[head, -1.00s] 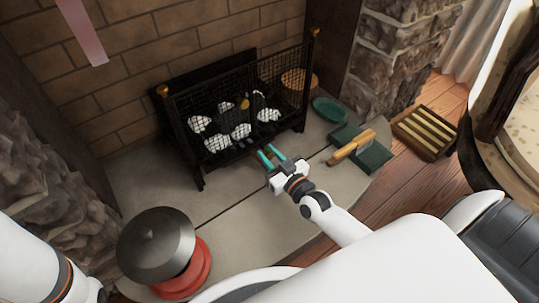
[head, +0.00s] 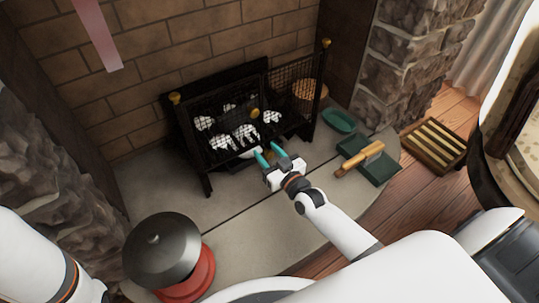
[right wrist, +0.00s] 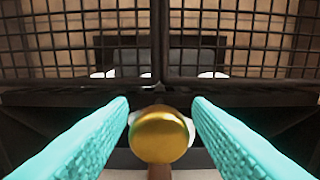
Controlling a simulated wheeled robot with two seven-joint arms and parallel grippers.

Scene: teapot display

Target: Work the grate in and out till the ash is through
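The black fireplace grate and its mesh screen (head: 292,95) stand against the brick wall, with white lumps (head: 246,132) behind the mesh. A whitish patch (head: 250,153) shows low by the screen's foot. My right gripper (head: 269,154) is in front of this low edge. In the right wrist view its two teal fingers (right wrist: 161,112) stand apart on either side of a round gold knob (right wrist: 160,135), with a gap at each side. The knob's stem runs down below it. What the knob is fixed to is hidden. My left arm enters at the left edge; its gripper is out of view.
A red can (head: 192,280) with a dark domed lid (head: 162,250) stands at front left. A green bowl (head: 340,120), a wooden-handled tool (head: 360,160) on a green pan (head: 378,170) and a slatted wooden rack (head: 434,139) are to the right. The stone hearth between is clear.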

